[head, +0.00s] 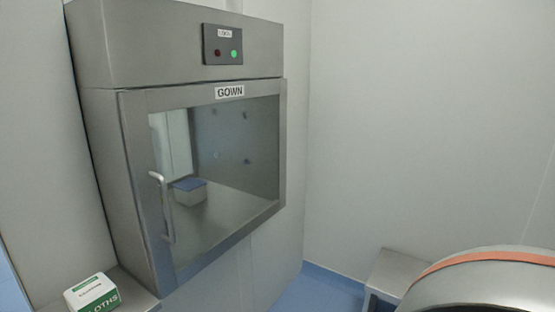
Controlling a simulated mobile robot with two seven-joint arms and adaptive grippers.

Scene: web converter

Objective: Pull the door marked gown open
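The door marked GOWN (225,215) is a steel-framed glass door on a wall-mounted steel cabinet (100,140). It looks shut. A white label reading GOWN (229,92) is on its top frame. A pale vertical bar handle (163,207) is on the left side of the door. Through the glass I see a box with a blue top (190,190) and a grey interior. Neither of my grippers shows in the head view, and nothing touches the handle.
A panel (222,45) above the door has a dark red light and a lit green light. A box of cloths (92,293) sits on a steel ledge (138,296) at lower left. A steel bench (390,272) and a rounded metal body with an orange band (480,285) stand at lower right.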

